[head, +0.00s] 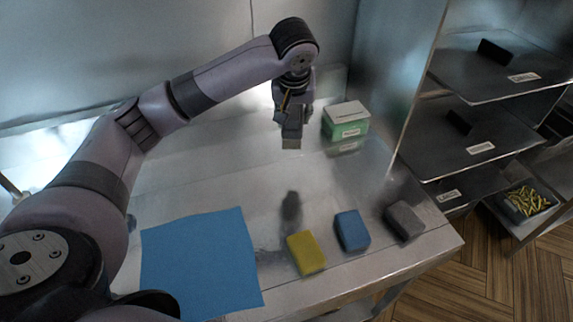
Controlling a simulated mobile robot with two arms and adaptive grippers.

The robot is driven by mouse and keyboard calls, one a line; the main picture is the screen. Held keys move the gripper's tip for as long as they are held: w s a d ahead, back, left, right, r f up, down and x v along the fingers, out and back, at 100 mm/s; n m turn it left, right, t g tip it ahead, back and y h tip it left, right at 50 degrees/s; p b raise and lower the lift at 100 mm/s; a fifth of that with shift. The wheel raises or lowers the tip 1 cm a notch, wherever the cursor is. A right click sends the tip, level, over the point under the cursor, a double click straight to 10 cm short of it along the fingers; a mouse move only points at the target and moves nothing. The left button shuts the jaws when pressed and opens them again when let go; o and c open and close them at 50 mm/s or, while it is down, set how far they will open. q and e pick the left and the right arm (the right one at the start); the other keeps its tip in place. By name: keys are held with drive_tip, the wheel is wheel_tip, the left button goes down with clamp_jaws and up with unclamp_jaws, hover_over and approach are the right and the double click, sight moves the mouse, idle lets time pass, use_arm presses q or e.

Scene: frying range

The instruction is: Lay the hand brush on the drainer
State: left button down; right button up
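My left gripper (293,100) is above the back part of the metal table, pointing down. A grey block with a pale tan lower edge hangs below its fingers; it looks like the hand brush (291,138), held upright. A thin tan strip shows between the fingers, and the rest of the grip is hidden. The brush appears clear of the table, with a dark shadow or reflection in front of it. I cannot make out a rack-like drainer; a flat blue sheet (200,262) lies at the table's front left. My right gripper is not in view.
A green and white box (345,120) stands right of the brush. A yellow block (306,254), a blue block (352,231) and a grey block (405,221) line the front edge. A shelf unit (480,120) stands at the right. The table's middle is clear.

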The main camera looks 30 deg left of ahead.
use_arm(q)
drive_tip(key=p, duration=0.1)
hover_over(292, 166)
drive_tip(key=s, duration=0.2)
drive_tip(key=f, duration=0.9)
drive_tip(key=shift+w+d+f, duration=0.2)
drive_tip(key=shift+d+f, duration=0.15)
drive_tip(key=shift+d, duration=0.05)
drive_tip(key=shift+f, duration=0.7)
wheel_tip(292, 166, down, 3)
drive_tip(key=shift+f+p, duration=0.2)
drive_tip(key=shift+p, duration=0.2)
drive_tip(key=shift+f, duration=0.15)
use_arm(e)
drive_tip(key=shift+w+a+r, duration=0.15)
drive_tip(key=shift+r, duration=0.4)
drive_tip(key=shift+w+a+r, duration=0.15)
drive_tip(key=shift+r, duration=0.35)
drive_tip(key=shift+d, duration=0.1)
use_arm(q)
drive_tip(key=c, duration=1)
unclamp_jaws()
drive_tip(key=shift+f, duration=0.1)
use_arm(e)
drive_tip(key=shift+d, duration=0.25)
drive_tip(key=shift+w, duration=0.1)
